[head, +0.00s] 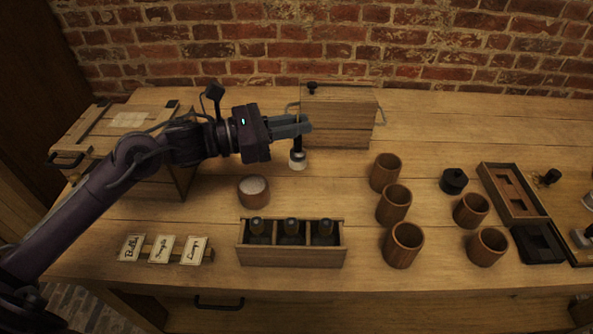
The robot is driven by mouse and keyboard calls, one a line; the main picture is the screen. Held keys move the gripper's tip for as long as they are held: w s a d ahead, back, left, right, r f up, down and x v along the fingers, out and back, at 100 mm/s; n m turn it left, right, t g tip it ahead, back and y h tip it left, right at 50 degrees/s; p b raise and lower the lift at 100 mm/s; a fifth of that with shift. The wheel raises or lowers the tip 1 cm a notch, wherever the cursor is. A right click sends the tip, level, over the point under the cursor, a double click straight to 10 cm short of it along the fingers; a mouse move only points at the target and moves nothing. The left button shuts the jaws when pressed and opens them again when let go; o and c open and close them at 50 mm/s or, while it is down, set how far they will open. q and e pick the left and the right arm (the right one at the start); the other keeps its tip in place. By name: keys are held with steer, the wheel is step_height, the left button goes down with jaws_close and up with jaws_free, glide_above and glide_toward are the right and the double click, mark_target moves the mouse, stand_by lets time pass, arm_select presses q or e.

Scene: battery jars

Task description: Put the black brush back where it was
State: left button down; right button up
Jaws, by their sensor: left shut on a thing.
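The black brush (298,157) is upright in the head view, with a dark handle and a pale lower part. My left gripper (302,128) is shut on its upper handle, reaching in from the left. The brush hangs in front of the left end of a wooden box. I cannot tell whether its lower end touches the table. My fingers hide the top of the handle. My right gripper is not in view.
Behind stands the wooden box (345,122) with side handles. A wooden bowl of pale material (253,197) and a crate of dark bottles (291,257) are nearer. Several wooden cups (394,205), a black lidded jar (453,183) and a wooden tray (517,209) lie right.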

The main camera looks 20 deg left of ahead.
mark_target(296, 167)
arm_select(q)
step_height(296, 167, down, 7)
steer(key=shift+d+r, duration=0.1)
steer(key=shift+f+p, duration=0.25)
steer(key=shift+p, duration=0.05)
step_height(296, 167, down, 4)
steer(key=shift+r, duration=0.25)
steer(key=shift+f, duration=0.35)
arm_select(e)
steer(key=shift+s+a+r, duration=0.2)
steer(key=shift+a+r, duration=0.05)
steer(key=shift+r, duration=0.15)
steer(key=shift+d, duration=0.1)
arm_select(q)
steer(key=shift+f, duration=0.2)
steer(key=c, duration=1.4)
jaws_free()
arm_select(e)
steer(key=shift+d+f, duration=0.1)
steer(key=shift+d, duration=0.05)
